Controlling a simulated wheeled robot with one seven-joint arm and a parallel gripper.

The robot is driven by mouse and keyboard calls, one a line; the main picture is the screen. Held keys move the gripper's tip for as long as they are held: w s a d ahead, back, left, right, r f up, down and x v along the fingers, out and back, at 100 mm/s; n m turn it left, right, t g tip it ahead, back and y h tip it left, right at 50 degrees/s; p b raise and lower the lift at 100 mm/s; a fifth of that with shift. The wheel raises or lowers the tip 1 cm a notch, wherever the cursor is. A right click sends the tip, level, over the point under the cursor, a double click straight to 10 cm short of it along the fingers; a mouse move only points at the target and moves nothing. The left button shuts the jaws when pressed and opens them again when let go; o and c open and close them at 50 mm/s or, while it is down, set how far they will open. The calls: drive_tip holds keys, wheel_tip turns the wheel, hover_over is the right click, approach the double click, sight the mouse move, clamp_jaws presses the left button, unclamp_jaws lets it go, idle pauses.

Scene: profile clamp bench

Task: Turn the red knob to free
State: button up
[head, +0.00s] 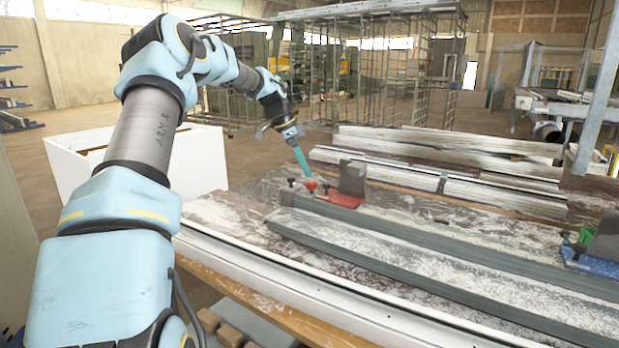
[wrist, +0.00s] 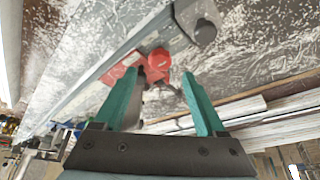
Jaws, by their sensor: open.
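The red knob (head: 311,185) is on the red clamp (head: 341,198) at the far end of the grey profile on the bench. In the wrist view the round red knob (wrist: 159,60) shows just beyond the fingertips, with the red clamp body (wrist: 118,72) behind it to the left. My gripper (wrist: 166,77) has two green fingers, spread open and empty. The knob lies between and ahead of the fingertips in that view; I cannot tell whether they touch it. In the head view my gripper (head: 304,172) points down just above the knob.
A grey block (head: 353,178) stands beside the red clamp. A blue clamp (head: 590,262) sits at the right. Grey profiles (head: 440,250) run across the dusty bench, with a white profile (head: 300,285) along its front edge. Weathered white lengths (head: 440,150) lie behind.

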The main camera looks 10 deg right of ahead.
sight(311, 182)
drive_tip(key=shift+p+x, duration=0.45)
drive_tip(key=shift+x, duration=2.1)
clamp_jaws()
